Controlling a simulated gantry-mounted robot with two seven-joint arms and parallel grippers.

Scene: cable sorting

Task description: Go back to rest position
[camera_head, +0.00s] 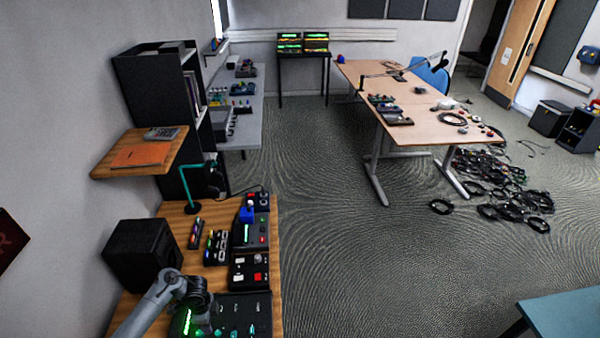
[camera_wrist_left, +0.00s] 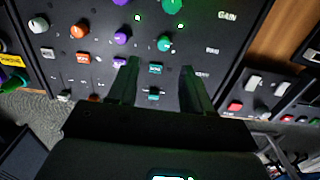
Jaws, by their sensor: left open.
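My left arm comes in from the lower left in the head view. Its gripper is largely hidden there behind the wrist, over the black control panel (camera_head: 255,308) on the wooden desk. In the left wrist view my left gripper (camera_wrist_left: 158,75) is open and empty, its two dark fingers apart. They point at the panel (camera_wrist_left: 205,45), which has purple, green, orange and white knobs and the label GAIN. I cannot tell whether the fingertips touch it. My right gripper is in neither view.
More small devices (camera_head: 250,270) and a teal headphone stand (camera_head: 190,190) are on the desk (camera_head: 276,230). A wooden shelf (camera_head: 110,165) juts from the wall. Cables (camera_head: 510,205) lie on the floor at right; the middle floor is clear.

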